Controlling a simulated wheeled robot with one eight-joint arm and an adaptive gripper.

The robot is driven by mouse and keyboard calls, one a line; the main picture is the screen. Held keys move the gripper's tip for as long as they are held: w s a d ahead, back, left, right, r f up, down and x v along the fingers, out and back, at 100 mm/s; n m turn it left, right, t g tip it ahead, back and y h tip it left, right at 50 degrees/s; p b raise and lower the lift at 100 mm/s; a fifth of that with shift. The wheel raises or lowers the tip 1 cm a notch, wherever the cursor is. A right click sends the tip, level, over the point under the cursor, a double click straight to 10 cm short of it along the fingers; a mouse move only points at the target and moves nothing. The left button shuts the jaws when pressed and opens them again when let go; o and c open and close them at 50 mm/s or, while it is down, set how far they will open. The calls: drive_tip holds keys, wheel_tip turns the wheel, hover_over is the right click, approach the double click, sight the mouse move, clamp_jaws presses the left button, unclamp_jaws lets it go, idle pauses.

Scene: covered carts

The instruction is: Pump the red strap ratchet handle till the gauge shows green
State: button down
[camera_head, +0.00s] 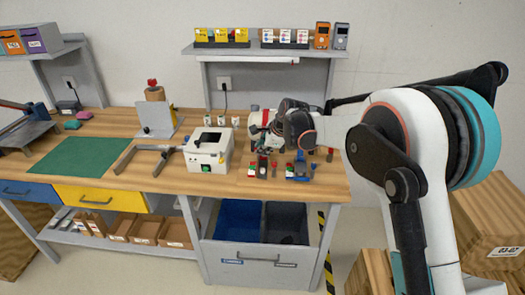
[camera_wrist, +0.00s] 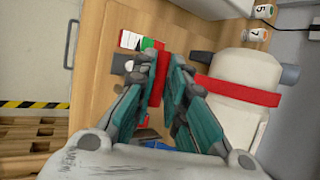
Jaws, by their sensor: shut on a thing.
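A white rounded body (camera_wrist: 235,85) lies on the bench with a red strap (camera_wrist: 240,91) around it. A red piece, which looks like the ratchet handle (camera_wrist: 157,80), stands between the teal fingers of my gripper (camera_wrist: 166,68). My gripper is shut on it. A small card with white, red and green areas (camera_wrist: 136,42), perhaps the gauge, lies just beyond the fingertips; I cannot make out a reading. In the head view, my gripper and wrist (camera_head: 297,128) cover much of the strapped body (camera_head: 262,133) at the right part of the bench.
Small red, green and blue fixtures (camera_head: 297,168) stand near the bench's front edge. A white box (camera_head: 208,150) stands to the left, with a green mat (camera_head: 75,158) farther left. A shelf (camera_head: 265,50) hangs above. Wooden crates (camera_head: 490,225) stand at the right.

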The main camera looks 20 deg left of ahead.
drive_tip(key=shift+w+a+r+g+p, duration=0.15)
drive_tip(key=shift+w+r+g+p, duration=0.3)
drive_tip(key=shift+w, duration=0.2)
drive_tip(key=shift+w+a+r, duration=0.1)
drive_tip(key=shift+w+r, duration=0.05)
drive_tip(key=shift+w, duration=0.4)
drive_tip(key=c, duration=1.9)
unclamp_jaws()
drive_tip(key=shift+c, duration=0.2)
drive_tip(key=shift+o, duration=0.2)
drive_tip(key=shift+w, duration=0.15)
drive_tip(key=shift+r, duration=0.15)
drive_tip(key=v, duration=1.1)
drive_tip(key=shift+r, duration=0.35)
